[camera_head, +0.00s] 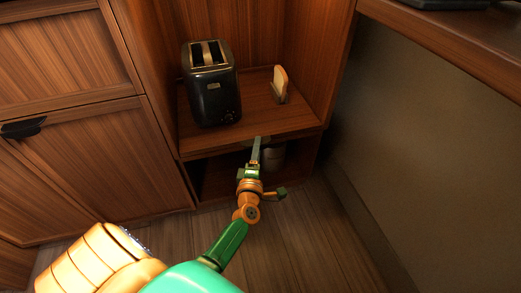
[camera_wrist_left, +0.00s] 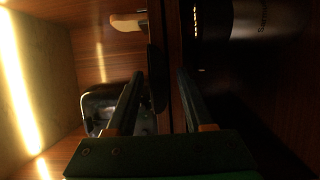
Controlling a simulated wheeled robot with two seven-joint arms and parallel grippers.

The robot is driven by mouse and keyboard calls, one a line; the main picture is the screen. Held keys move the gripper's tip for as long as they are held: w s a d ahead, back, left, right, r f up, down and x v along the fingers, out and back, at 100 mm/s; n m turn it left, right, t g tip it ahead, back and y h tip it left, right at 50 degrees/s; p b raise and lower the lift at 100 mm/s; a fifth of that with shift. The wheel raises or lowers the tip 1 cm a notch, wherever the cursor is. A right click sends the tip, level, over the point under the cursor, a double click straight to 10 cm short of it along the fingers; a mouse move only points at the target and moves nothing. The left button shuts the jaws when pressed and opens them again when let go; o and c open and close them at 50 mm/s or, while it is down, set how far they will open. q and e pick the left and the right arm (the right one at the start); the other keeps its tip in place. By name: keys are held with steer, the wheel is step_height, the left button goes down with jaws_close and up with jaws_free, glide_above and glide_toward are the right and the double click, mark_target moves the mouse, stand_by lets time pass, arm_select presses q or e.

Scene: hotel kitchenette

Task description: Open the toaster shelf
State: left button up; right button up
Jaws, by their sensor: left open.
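The toaster shelf (camera_head: 255,99) is a wooden board in an open cabinet, carrying a dark toaster (camera_head: 212,95). A dark handle (camera_head: 266,141) sits at the middle of its front edge. My left gripper (camera_head: 256,148) reaches this edge from the front. In the left wrist view its two fingers (camera_wrist_left: 160,78) are apart, with the dark handle (camera_wrist_left: 154,85) and shelf edge between them; I cannot tell whether they touch. The gripper partly hides the handle in the head view. My right gripper is not in view.
Bread in a small holder (camera_head: 280,84) stands right of the toaster. Below the shelf is a dark compartment with a cylindrical pot (camera_head: 273,154). Closed wooden cabinets (camera_head: 80,165) stand left, a counter (camera_head: 450,38) is at upper right. Floor (camera_head: 310,235) in front is clear.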

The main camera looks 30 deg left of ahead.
arm_select(q)
steer(key=shift+w+a, duration=0.2)
steer(key=shift+w, duration=0.25)
steer(key=c, duration=0.8)
jaws_close()
steer(key=shift+s+d+f, duration=0.1)
